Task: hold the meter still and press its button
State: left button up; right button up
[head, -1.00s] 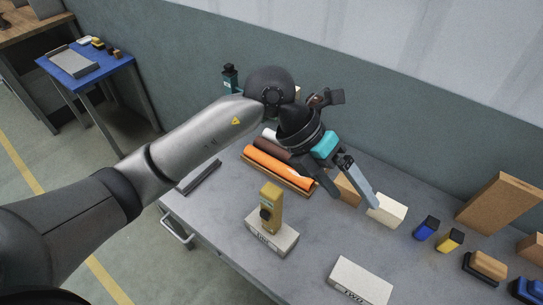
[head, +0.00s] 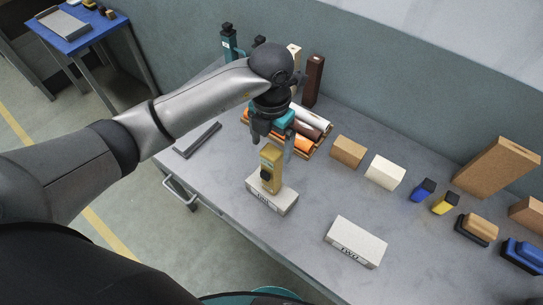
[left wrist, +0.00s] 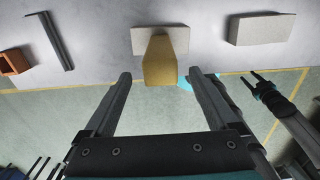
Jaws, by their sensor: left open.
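The yellow meter (head: 271,167) stands upright on a pale block (head: 272,198) near the table's front edge. A dark round knob or button shows on its front. In the left wrist view the meter (left wrist: 159,62) lies between and ahead of my fingers. My left gripper (head: 272,147) is open and empty, just above and behind the meter in the head view. Its two fingers in the left wrist view (left wrist: 160,76) are wide apart, one each side of the meter, and seem not to touch it. My right gripper (left wrist: 256,82) shows small in the left wrist view, its fingers apart and empty.
A second pale labelled block (head: 356,242) lies right of the meter. A wooden tray of rolls (head: 318,146) is behind my left gripper. A tan block (head: 348,152), a white block (head: 385,172) and brushes stand farther right. A dark bar (head: 197,140) lies at left.

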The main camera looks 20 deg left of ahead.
aim_at(272, 172)
pick_arm(q)
notch_tip(272, 172, down, 7)
jog(key=shift+r, duration=0.1)
pick_arm(e)
jog(key=shift+a+r, duration=0.1)
pick_arm(q)
jog(key=shift+c, duration=0.4)
grip_shut()
dwell(0.4)
dwell(1.1)
pick_arm(e)
grip_shut()
dwell(1.5)
